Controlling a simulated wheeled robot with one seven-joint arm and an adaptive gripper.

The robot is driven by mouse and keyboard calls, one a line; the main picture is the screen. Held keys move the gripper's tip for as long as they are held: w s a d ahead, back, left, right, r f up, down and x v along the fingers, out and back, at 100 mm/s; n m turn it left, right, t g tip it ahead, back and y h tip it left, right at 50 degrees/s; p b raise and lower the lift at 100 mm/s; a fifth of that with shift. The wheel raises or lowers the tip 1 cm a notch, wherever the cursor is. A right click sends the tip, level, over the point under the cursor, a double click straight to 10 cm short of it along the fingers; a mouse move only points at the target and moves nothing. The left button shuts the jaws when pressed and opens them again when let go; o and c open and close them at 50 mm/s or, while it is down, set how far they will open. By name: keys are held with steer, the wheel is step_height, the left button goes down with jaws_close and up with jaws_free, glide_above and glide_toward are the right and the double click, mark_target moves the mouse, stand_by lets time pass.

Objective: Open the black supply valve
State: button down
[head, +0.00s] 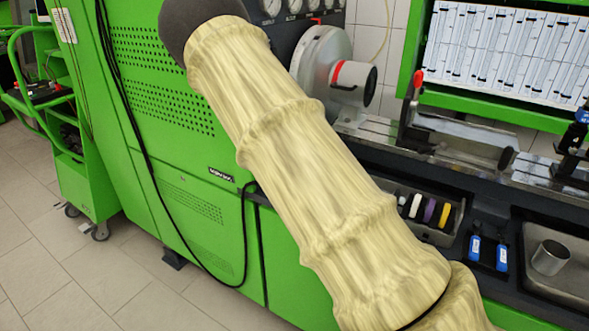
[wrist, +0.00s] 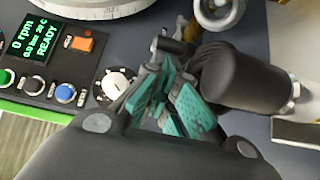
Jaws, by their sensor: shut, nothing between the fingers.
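In the wrist view, my gripper (wrist: 172,92) has its teal-padded fingers together, with nothing held between them. A short black handle on a metal stem (wrist: 172,46) sits just beyond the fingertips; it looks like the black supply valve, but I cannot be sure. The fingers overlap its lower part, and I cannot tell whether they touch it or how far it is turned. In the head view my sleeved arm crosses the middle of the picture; the gripper and this handle do not show there.
A large black cylinder (wrist: 240,75) stands close right of the fingers, with a round handwheel (wrist: 218,10) above. Left are a control panel (wrist: 45,60) reading 0 rpm and READY, and a white dial (wrist: 118,82). The green test bench (head: 190,210) stands behind my arm.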

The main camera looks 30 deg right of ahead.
stand_by(0.6)
steer(key=shift+a, duration=0.6)
steer(key=a, duration=0.3)
steer(key=shift+s+a+f+b, duration=0.1)
steer(key=shift+s+b, duration=0.2)
steer(key=b+v, duration=0.1)
steer(key=v, duration=0.8)
steer(key=shift+d, duration=0.35)
steer(key=s+a+f+m+g+y+p, duration=0.15)
steer(key=s+f+m+g, duration=0.35)
steer(key=f, duration=0.7)
steer(key=s+a+f+m+g+y+p, duration=0.1)
steer(key=s+a+f+m+g, duration=0.2)
steer(key=s+f, duration=0.65)
steer(key=s+a+f+m+g+y+p, duration=0.1)
steer(key=s+a+f+m+g+y, duration=0.1)
steer(key=s+a+f, duration=0.4)
steer(key=s+a+f+m+g+y+p, duration=0.1)
steer(key=s+a+f+m+g, duration=0.3)
steer(key=s, duration=0.8)
step_height(320, 180, down, 5)
steer(key=a+g+y, duration=0.1)
steer(key=a+g, duration=0.1)
steer(key=shift+s+r+g, duration=0.25)
steer(key=shift+g, duration=0.15)
